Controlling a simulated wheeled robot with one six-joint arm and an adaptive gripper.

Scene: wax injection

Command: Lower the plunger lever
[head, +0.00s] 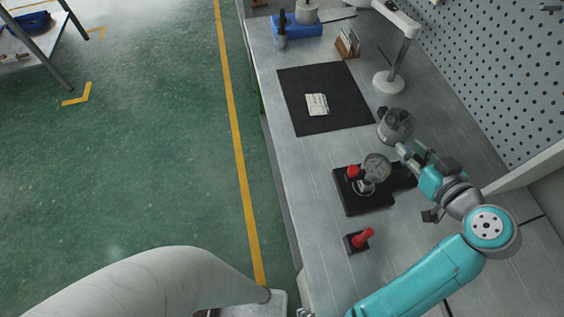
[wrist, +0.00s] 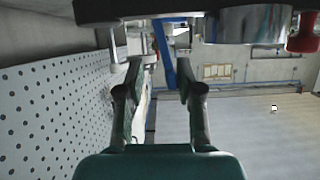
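The wax injector stands on the bench, with a black base (head: 350,200), a round gauge (head: 376,167), a red knob (head: 352,171) and a silver pot (head: 396,122). I cannot clearly make out which part is its plunger lever. My gripper (head: 411,153) is just right of the gauge and below the pot in the head view. In the wrist view, my gripper (wrist: 159,72) has its two fingers apart with nothing between them. A dark body, a silver cylinder (wrist: 255,24) and a red part (wrist: 303,34) cross the top of that view.
A red-handled piece (head: 362,238) on a small black base stands in front of the injector. A black mat (head: 310,113) with a pale card lies behind it. A lamp (head: 389,81) and pegboard (head: 490,70) are at right. The mat's surroundings are mostly clear.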

